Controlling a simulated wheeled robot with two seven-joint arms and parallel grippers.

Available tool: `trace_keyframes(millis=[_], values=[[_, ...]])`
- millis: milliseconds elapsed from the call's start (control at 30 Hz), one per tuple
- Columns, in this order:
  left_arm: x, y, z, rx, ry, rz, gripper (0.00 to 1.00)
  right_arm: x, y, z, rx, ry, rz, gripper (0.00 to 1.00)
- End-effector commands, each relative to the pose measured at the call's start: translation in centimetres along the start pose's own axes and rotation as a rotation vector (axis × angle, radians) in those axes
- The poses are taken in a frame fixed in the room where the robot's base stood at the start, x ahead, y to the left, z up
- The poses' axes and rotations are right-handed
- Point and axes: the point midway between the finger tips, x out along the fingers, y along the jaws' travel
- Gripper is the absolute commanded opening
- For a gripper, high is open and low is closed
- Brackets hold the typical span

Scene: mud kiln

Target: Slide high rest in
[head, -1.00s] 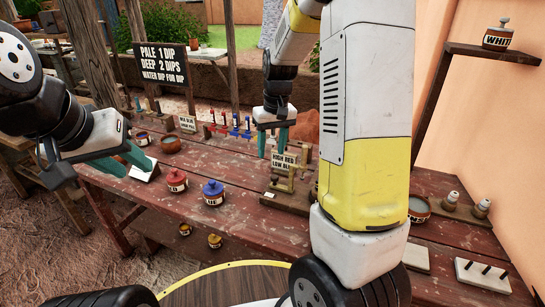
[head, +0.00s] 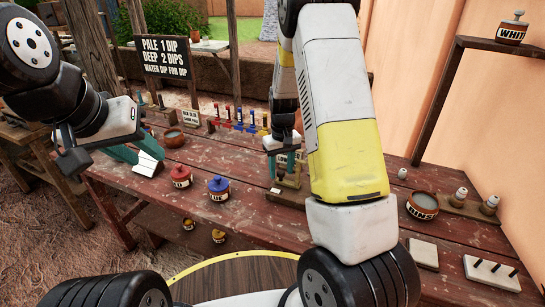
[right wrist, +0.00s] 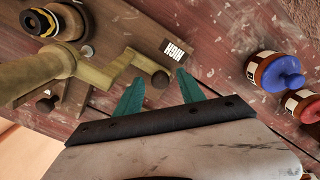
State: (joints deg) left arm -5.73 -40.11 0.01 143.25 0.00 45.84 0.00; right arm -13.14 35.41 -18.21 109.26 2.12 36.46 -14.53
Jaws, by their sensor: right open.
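The wooden stand (head: 290,197) for the rests is on the table below my right gripper (head: 284,166). The right wrist view shows it from above, with a label reading HIGH (right wrist: 172,48). A bent, crank-like wooden piece (right wrist: 112,72), perhaps the high rest, ends in a round knob. My right gripper (right wrist: 158,88) is open, and the knob appears between its fingertips; I cannot tell whether they touch it. My left gripper (head: 138,152) is open and empty above the table's left part, before a white card (head: 147,165).
A red jar (head: 181,177) and a blue jar (head: 218,188) stand left of the stand. A row of red, blue and yellow tools (head: 240,120) is behind. A bowl (head: 422,205), small bottles and a pegged white board (head: 492,272) are at right.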

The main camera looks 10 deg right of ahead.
Motion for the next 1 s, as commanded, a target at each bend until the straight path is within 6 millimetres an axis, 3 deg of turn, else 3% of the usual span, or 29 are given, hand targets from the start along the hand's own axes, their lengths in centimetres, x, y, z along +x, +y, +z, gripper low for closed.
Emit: trace_keyframes(millis=[200, 433, 1000], values=[[0.0, 0.0, 0.0, 0.0, 0.0, 0.0, 0.36, 0.04, 0.0, -0.01, 0.0, 0.0, 0.0, 0.46], [0.0, 0.0, 0.0, 0.0, 0.0, 0.0, 0.36, 0.02, 0.0, -0.01, 0.0, 0.001, 0.0, 0.01], [0.0, 0.0, 0.0, 0.0, 0.0, 0.0, 0.36, -0.02, 0.0, -0.03, 0.001, 0.001, 0.0, 0.0]])
